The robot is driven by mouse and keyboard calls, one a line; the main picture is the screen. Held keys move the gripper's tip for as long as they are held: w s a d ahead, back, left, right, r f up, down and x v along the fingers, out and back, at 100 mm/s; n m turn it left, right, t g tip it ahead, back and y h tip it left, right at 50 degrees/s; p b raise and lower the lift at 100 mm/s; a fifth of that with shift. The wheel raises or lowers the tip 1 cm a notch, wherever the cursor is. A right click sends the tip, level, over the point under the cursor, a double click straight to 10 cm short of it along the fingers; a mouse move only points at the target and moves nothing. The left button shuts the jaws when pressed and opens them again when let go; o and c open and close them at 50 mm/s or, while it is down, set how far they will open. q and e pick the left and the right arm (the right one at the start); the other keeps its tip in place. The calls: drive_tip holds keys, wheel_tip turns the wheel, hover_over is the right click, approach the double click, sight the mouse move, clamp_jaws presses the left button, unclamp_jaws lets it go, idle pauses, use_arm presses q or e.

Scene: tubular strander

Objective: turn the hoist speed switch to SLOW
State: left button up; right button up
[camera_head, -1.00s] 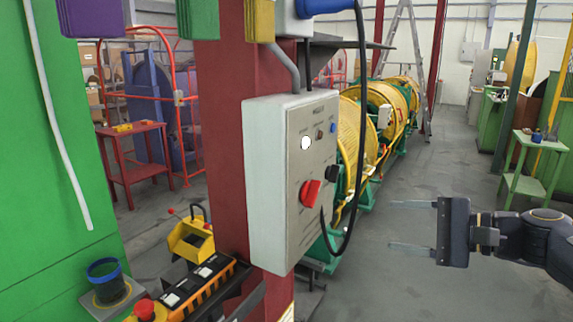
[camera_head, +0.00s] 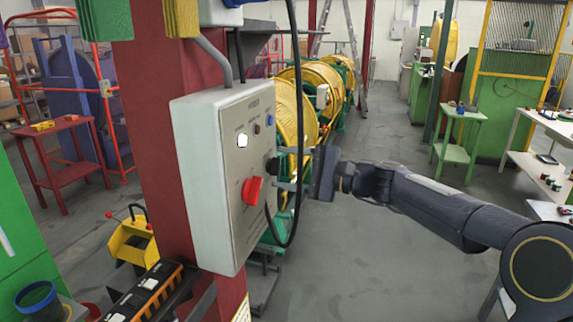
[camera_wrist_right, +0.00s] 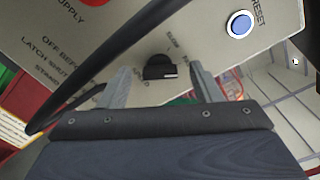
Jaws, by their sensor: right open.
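The hoist control box (camera_head: 205,170) is a pale grey panel on a red column in the head view. Its black switch knob (camera_head: 271,166) sits right of a large red knob (camera_head: 252,190). My right gripper (camera_head: 281,168) is open, facing the panel. Its fingers (camera_wrist_right: 159,75) stand on either side of the knob, with gaps visible; contact cannot be told. My left gripper is out of view.
A black cable (camera_head: 297,100) hangs in a loop beside the box and crosses the wrist view (camera_wrist_right: 110,65). A blue reset button (camera_wrist_right: 240,24) is on the panel. Yellow strander drums (camera_head: 318,88) stand behind. Open floor (camera_head: 375,250) lies to the right.

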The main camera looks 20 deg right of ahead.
drive_tip(key=shift+w+a, duration=0.1)
drive_tip(key=shift+a, duration=0.05)
drive_tip(key=c, duration=1)
drive_tip(key=shift+f+n+b, duration=0.25)
drive_tip(key=shift+n+b, duration=0.15)
drive_tip(key=shift+b, duration=0.45)
drive_tip(key=shift+f+n+b, duration=0.1)
drive_tip(key=shift+n+b, duration=5.5)
drive_tip(key=shift+b, duration=1.1)
